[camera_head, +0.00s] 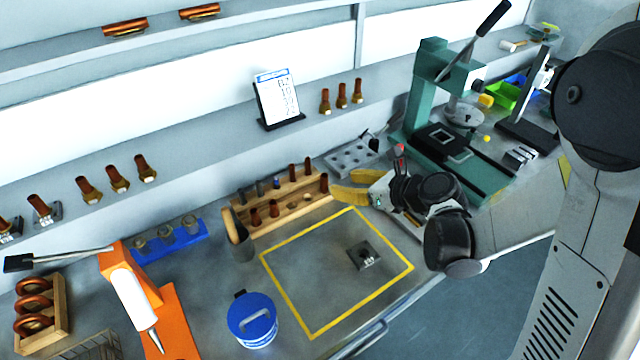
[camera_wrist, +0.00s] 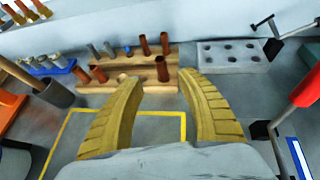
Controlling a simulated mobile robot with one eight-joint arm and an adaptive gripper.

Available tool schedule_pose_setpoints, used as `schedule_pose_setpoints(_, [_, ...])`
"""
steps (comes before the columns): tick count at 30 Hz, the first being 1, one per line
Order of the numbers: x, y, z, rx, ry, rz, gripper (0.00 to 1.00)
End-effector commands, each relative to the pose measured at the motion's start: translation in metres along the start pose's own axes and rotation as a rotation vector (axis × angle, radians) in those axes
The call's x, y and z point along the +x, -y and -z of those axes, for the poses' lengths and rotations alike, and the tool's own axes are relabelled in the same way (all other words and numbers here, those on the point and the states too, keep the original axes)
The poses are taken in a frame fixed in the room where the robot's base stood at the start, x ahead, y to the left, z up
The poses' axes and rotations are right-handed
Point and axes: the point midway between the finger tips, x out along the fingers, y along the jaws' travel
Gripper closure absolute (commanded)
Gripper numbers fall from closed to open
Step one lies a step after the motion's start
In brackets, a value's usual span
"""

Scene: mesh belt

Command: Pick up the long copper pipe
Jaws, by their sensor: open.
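A wooden rack (camera_head: 290,219) stands at the back of the bench and holds several upright copper pipes. One copper pipe (camera_head: 324,183) stands at the rack's right end, nearest my gripper; it also shows in the wrist view (camera_wrist: 162,69), between and beyond the fingertips. Thinner copper pipes (camera_wrist: 164,43) stand in the row behind, and two shorter ones (camera_wrist: 99,74) stand to the left. I cannot tell surely which is the long one. My gripper (camera_head: 343,184) is open and empty, its yellow fingers just right of the rack. In the wrist view my gripper (camera_wrist: 160,78) faces the rack.
A grey holed block (camera_head: 352,158) and a green press (camera_head: 432,90) stand beyond my gripper. A dark cup (camera_head: 238,243) stands left of the rack, with a blue-lidded tub (camera_head: 252,322) in front. The yellow-outlined area holds a small metal block (camera_head: 364,256).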

Motion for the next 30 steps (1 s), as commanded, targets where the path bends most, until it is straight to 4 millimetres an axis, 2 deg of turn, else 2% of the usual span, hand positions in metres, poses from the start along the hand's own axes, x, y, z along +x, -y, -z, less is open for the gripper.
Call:
schedule_pose_setpoints(3, [0.023, -0.001, 0.002, -0.003, -0.001, -0.002, 0.55])
schedule_pose_setpoints(11, [0.048, 0.001, 0.002, -0.004, -0.001, -0.001, 0.55])
schedule_pose_setpoints(18, [0.085, 0.002, 0.002, -0.005, -0.001, -0.002, 0.55])
schedule_pose_setpoints(26, [0.088, 0.003, 0.0, -0.004, -0.002, 0.0, 0.57])
schedule_pose_setpoints(30, [0.088, 0.003, 0.0, -0.004, -0.002, 0.0, 0.99])
